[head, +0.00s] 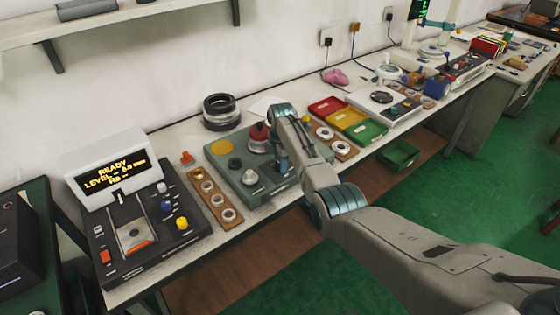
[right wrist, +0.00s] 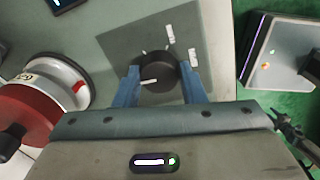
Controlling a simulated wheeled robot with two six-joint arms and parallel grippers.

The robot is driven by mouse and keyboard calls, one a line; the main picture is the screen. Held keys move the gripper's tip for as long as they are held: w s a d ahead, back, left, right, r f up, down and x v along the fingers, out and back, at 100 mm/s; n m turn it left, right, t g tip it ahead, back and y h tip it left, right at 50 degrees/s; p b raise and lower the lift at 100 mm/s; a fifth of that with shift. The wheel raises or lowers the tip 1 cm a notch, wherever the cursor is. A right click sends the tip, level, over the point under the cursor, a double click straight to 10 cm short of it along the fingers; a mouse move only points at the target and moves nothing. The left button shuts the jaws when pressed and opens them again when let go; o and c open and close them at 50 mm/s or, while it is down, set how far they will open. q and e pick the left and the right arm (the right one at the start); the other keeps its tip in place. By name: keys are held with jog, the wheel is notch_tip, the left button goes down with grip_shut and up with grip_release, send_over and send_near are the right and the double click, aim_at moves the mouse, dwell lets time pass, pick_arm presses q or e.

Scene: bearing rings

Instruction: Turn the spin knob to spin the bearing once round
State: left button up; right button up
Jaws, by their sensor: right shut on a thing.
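The spin knob (right wrist: 157,72) is a round black knob on a dark grey panel, with a white pointer mark toward its left side. My right gripper (right wrist: 160,84) is shut on it, one blue finger on each side. In the head view my right gripper (head: 281,165) comes down at the right part of the grey-green bearing unit (head: 222,158) and hides the knob. A red part with a silver ring (head: 258,138) stands on the unit beside the gripper. It also shows at the left of the right wrist view (right wrist: 40,95). My left gripper is not in view.
Dark stacked rings (head: 221,112) stand behind.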

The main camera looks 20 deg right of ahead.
jog(key=shift+r+m+p, duration=0.15)
jog(key=shift+m+p, duration=0.4)
jog(key=shift+m, duration=0.35)
jog(key=m+p, duration=0.1)
jog(key=m, duration=0.1)
jog(key=shift+m, duration=0.3)
jog(key=m, duration=0.2)
jog(key=shift+m+p, duration=0.4)
jog(key=m, duration=0.3)
jog(key=shift+m+p, duration=0.3)
jog(key=m, duration=0.6)
jog(key=shift+a+h, duration=0.1)
jog(key=shift+h, duration=0.2)
jog(key=m, duration=0.6)
jog(key=shift+w+m+g+b, duration=0.1)
jog(key=shift+m+g+b, duration=0.25)
jog(key=shift+m+g, duration=0.05)
jog(key=o, duration=1)
